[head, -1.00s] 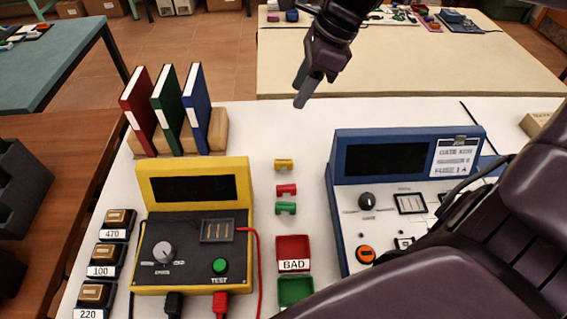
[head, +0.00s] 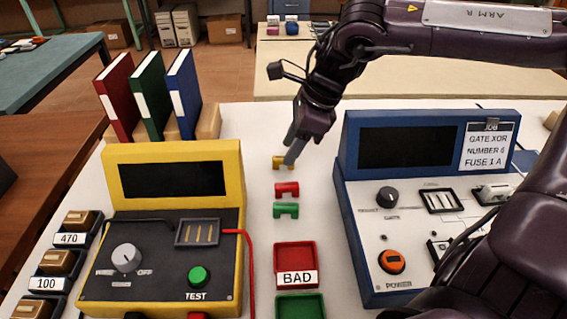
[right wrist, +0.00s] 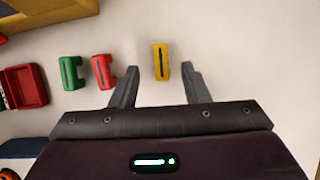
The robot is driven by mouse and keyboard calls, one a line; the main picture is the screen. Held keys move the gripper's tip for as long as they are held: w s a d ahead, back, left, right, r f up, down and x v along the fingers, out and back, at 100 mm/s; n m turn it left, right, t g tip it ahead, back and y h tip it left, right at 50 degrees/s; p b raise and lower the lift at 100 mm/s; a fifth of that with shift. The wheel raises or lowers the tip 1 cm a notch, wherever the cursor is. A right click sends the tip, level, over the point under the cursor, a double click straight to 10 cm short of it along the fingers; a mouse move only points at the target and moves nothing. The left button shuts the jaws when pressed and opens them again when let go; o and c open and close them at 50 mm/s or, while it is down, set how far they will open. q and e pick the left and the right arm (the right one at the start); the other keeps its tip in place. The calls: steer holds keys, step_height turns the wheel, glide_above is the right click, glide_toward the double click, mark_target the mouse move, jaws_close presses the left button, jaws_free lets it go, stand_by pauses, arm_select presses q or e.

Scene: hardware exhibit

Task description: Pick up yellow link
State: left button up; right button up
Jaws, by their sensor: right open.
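The yellow link (head: 279,162) lies on the white table, behind the red link (head: 287,189) and the green link (head: 286,210). My right gripper (head: 291,155) is at the yellow link and partly covers it in the head view. In the right wrist view the yellow link (right wrist: 161,62) shows just beyond and between the two open fingertips of my right gripper (right wrist: 160,70). The red link (right wrist: 103,71) is left of the fingers, with the green link (right wrist: 72,73) further left. My left gripper is not in view.
A yellow tester (head: 173,165) stands left of the links and a blue console (head: 345,215) stands right. The red BAD tray (head: 295,256) and a green tray (head: 300,306) are in front. Three binders (head: 150,90) stand behind the tester.

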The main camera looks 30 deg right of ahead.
mark_target(277, 160)
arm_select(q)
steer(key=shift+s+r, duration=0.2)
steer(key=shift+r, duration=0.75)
arm_select(e)
steer(key=shift+x, duration=1.85)
jaws_close()
steer(key=shift+w+r, duration=0.1)
